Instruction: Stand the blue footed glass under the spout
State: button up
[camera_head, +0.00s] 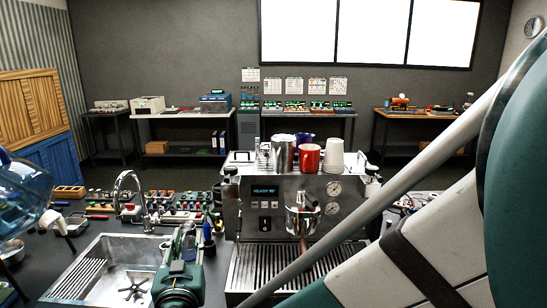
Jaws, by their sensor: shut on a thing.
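The teal end of my arm reaches in at the bottom, over the right side of the sink. My gripper (187,250) is small and partly hidden beyond that teal wrist. It is shut on a pale bluish, upright shape, apparently the blue footed glass (188,238); its foot and outline are hard to make out. The glass is left of the espresso machine (258,205). The spout area (303,222) is at the machine's front centre, above the slatted drip tray (262,275). No glass shows on the visible part of the tray.
A steel sink (105,255) with a tap (130,190) lies left. A red mug (308,157), white cups (334,155) and metal vessels (283,152) stand on the machine. A blue water jug (22,190) is at far left. My arm covers the right side.

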aim_at(194, 251)
jog(key=s+a+r+n+g+y, duration=0.3)
jog(key=a+r+n+y, duration=0.3)
jog(key=y, duration=0.2)
jog(key=shift+a+r+g, duration=0.2)
jog(key=shift+r+g, duration=0.05)
jog(key=shift+g, duration=0.25)
jog(key=shift+w+f, duration=0.1)
dwell(0.8)
jog(key=d+f+m+t+h, duration=0.1)
jog(key=w+d+f+m+t+h, duration=0.1)
jog(key=f+h, duration=0.1)
jog(key=w+d+f+m+t+h, duration=0.1)
jog(key=d+f+m+h, duration=0.1)
jog(key=shift+w+d+f, duration=0.1)
jog(key=d+f+m+h, duration=0.1)
jog(key=d+h, duration=0.1)
jog(key=s+d+f+m+t+h, duration=0.1)
jog(key=d+f+m+h, duration=0.1)
jog(key=shift+s+d+f+h, duration=0.1)
jog(key=shift+f+h, duration=0.1)
jog(key=shift+h, duration=0.1)
jog(key=s+d+f+m+g+h, duration=0.1)
jog(key=s+d+f+m+h, duration=0.4)
jog(key=s+d+h, duration=0.3)
jog(key=shift+s+d+f+m+p, duration=0.2)
jog(key=shift+d+f+m+p, duration=0.2)
jog(key=shift+d, duration=0.2)
